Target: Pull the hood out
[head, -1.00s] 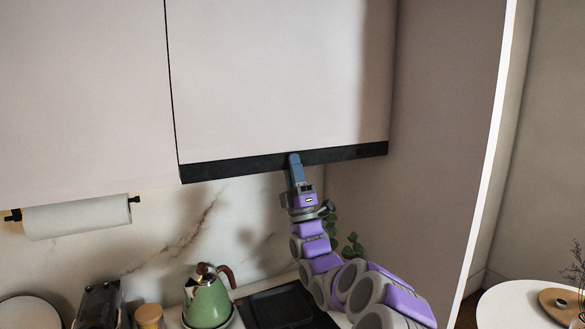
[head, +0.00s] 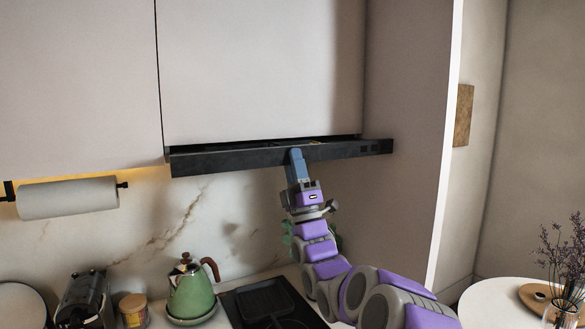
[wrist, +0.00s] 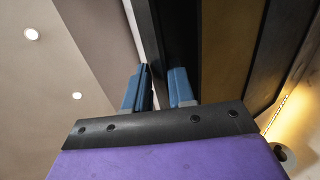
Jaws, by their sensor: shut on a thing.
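The hood (head: 240,157) is a long black bar under the white upper cabinet in the head view. It stands forward of the cabinet front, with a dark gap along its top edge. My gripper (head: 296,156) is shut on the hood's front edge, right of its middle. In the wrist view the two blue fingers of my gripper (wrist: 158,88) are on either side of the hood's black front strip (wrist: 172,45). The hood's tan and dark underside panels (wrist: 230,55) show to the right.
Below are a green kettle (head: 191,292), a jar (head: 133,311) and a dark pan (head: 264,300) on the counter. A paper towel roll (head: 68,197) hangs at the left. A tall side panel (head: 405,200) stands to the right, and a round white table (head: 500,303) is beyond it.

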